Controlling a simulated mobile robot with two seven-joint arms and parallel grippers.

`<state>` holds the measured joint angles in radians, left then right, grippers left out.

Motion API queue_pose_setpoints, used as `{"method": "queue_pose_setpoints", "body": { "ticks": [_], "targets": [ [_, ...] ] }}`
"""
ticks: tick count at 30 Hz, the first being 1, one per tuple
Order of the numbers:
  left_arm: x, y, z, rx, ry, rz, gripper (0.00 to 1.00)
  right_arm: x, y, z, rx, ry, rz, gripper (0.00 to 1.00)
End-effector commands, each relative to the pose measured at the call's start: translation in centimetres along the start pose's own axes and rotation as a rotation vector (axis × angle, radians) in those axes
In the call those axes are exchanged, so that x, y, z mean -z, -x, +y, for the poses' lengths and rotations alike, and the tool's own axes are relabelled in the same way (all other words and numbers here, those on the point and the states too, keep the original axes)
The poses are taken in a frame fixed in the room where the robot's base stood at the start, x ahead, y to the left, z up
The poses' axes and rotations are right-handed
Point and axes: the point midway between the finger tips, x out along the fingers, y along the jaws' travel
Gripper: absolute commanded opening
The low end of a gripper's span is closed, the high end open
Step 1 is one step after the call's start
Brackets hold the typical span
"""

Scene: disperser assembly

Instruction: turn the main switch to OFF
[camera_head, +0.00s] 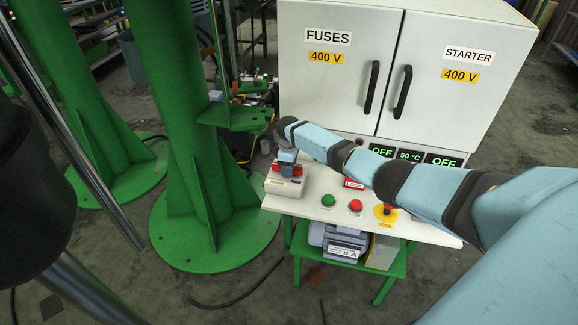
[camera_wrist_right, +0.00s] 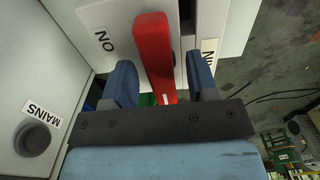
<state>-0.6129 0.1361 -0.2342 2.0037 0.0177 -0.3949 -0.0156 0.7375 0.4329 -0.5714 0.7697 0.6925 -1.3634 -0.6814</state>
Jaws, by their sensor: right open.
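The main switch is a red lever (camera_wrist_right: 155,58) in the right wrist view, standing out from a pale box (camera_head: 285,186) at the left end of the panel. An "ON" label (camera_wrist_right: 104,40) is to the left of the lever; a second label on its right is partly hidden by a finger. My right gripper (camera_wrist_right: 161,78) is open, its two blue fingers on either side of the lever with visible gaps. In the head view, my right gripper (camera_head: 288,165) is over the box and hides most of the lever. My left gripper is not in view.
A "MAINS" label (camera_wrist_right: 43,109) sits beside a round grey knob (camera_wrist_right: 33,138). A white cabinet (camera_head: 340,90) stands behind; a green column (camera_head: 180,100) stands left.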

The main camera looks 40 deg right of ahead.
Motion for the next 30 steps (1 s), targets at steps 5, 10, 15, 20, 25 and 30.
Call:
{"method": "queue_pose_setpoints", "body": {
  "ticks": [5, 10, 15, 20, 25, 30],
  "targets": [
    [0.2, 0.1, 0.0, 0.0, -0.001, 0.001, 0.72, 0.0, 1.1, 0.1, -0.001, 0.0, 0.001, 0.53],
    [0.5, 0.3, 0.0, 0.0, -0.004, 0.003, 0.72, 0.0, 4.3, 0.1, -0.003, 0.001, 0.003, 0.53],
    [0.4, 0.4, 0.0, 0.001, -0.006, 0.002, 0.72, 0.0, 8.3, 0.1, -0.003, 0.001, 0.003, 0.53],
    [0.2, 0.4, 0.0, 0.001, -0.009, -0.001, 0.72, 0.0, 11.4, 0.0, -0.002, 0.001, 0.002, 0.53],
    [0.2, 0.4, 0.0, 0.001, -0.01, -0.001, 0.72, 0.0, 13.2, 0.0, 0.0, 0.0, 0.0, 0.53],
    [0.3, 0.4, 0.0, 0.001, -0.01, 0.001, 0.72, 0.0, 13.8, 0.0, 0.0, 0.0, 0.0, 0.53]
  ]
}}
